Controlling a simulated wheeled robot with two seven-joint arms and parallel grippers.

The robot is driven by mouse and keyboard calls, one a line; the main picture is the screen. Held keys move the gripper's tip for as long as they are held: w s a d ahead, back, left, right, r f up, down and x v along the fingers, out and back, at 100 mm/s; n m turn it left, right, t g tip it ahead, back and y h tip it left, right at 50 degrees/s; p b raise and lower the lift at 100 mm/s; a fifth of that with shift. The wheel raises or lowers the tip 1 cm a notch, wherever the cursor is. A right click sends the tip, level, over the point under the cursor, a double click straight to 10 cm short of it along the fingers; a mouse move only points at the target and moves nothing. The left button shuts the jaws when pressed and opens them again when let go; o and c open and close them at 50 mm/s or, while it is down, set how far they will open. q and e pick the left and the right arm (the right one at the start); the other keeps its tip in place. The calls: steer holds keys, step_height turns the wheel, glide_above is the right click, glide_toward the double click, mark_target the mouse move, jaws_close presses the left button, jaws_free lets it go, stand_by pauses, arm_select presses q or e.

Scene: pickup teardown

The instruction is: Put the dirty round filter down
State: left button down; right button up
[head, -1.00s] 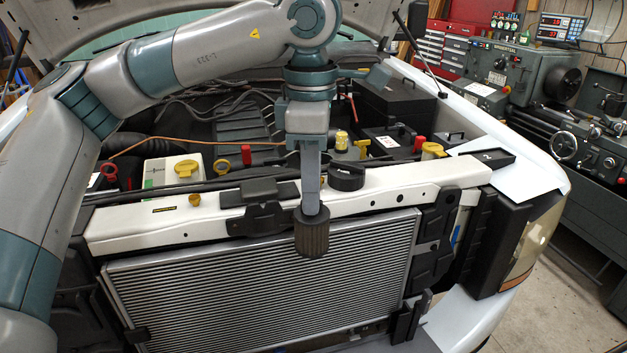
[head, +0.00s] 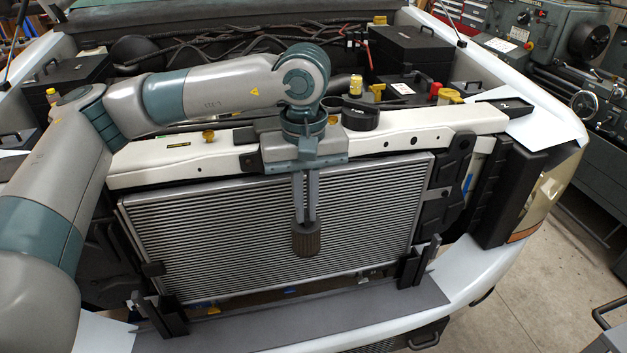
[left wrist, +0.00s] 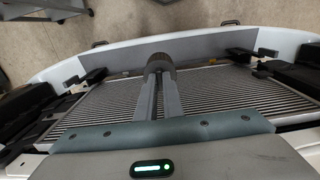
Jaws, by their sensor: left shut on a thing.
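The dirty round filter (head: 306,239) is a small dark brown-grey ribbed cylinder. My left gripper (head: 306,222) is shut on its upper end and holds it in front of the radiator's finned face in the head view. In the left wrist view the filter (left wrist: 159,63) sits between the fingertips at the far end of the long fingers, with the grey front ledge beyond it. I cannot tell how far it is from the fins. My right gripper is not in view.
The silver radiator (head: 200,240) fills the truck's front below a white crossbar (head: 430,130). A flat grey ledge (head: 300,318) runs below it inside the white bumper. Black brackets (head: 410,265) stand at the radiator's lower corners. A black tray (head: 503,106) lies at the right.

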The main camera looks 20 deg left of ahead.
mark_target(297, 236)
arm_select(q)
steer(key=f+m, duration=0.2)
steer(key=a+f+m, duration=0.1)
steer(key=f+m, duration=0.1)
steer(key=s+f+m+b, duration=0.1)
steer(key=f+m, duration=0.1)
steer(key=f, duration=0.1)
steer(key=shift+s+a, duration=0.1)
steer(key=shift+a, duration=0.1)
steer(key=shift+f+m, duration=0.15)
steer(key=shift+m, duration=0.25)
